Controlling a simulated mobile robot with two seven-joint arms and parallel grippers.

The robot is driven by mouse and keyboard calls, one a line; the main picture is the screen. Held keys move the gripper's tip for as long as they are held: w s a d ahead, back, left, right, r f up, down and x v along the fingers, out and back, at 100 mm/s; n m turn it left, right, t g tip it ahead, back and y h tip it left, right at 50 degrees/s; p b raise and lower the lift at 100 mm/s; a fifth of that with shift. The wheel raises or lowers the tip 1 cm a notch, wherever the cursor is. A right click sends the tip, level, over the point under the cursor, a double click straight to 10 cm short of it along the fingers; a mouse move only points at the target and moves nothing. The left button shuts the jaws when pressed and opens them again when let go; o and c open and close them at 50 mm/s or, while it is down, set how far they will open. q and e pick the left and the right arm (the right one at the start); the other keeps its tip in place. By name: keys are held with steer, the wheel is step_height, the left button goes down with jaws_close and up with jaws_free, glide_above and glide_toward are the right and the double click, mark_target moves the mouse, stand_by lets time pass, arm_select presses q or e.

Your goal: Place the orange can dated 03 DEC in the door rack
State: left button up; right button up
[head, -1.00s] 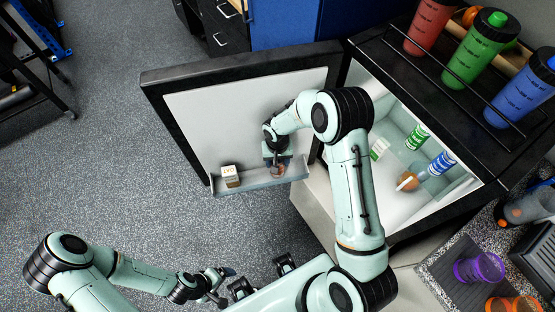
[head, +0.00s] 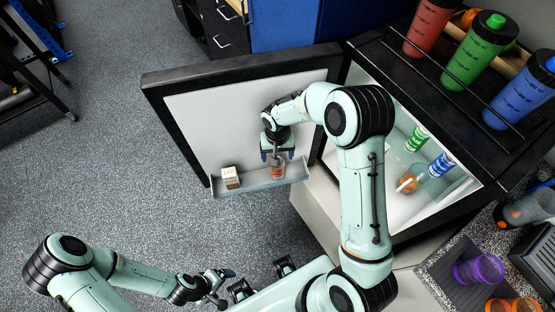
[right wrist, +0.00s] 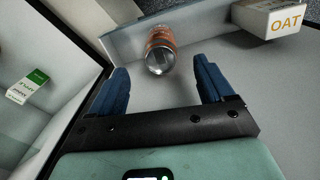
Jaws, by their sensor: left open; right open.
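The orange can (head: 278,171) stands in the door rack (head: 255,181) on the open fridge door, and no date on it is readable. In the right wrist view the can (right wrist: 160,50) is just beyond my right gripper (right wrist: 161,75), whose blue fingers are open and apart from it. In the head view my right gripper (head: 277,152) is above the can, partly hidden by its own wrist. My left gripper (head: 223,286) is open and empty over the floor, low in the view.
An OAT carton (right wrist: 285,20) stands in the rack beside the can, left of it in the head view (head: 230,177). Bottles stand on top.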

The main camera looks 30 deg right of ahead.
step_height(320, 180, up, 5)
steer(key=s+a+f+y, duration=0.1)
steer(key=s+a+f, duration=0.1)
steer(key=s+f, duration=0.3)
steer(key=s+a+f+n+y, duration=0.1)
steer(key=s+a+f, duration=0.15)
steer(key=f, duration=0.35)
steer(key=s+a+f+y, duration=0.1)
steer(key=s+a+f, duration=0.1)
steer(key=s+f, duration=0.35)
steer(key=s+a+f, duration=0.1)
steer(key=s+f, duration=0.1)
steer(key=s, duration=0.4)
steer(key=s+a+f, duration=0.2)
steer(key=s+f, duration=0.1)
steer(key=s, duration=0.3)
steer(key=shift+s+a+f+g+y, duration=0.2)
steer(key=shift+a+f+g+y, duration=0.1)
steer(key=shift+g, duration=0.1)
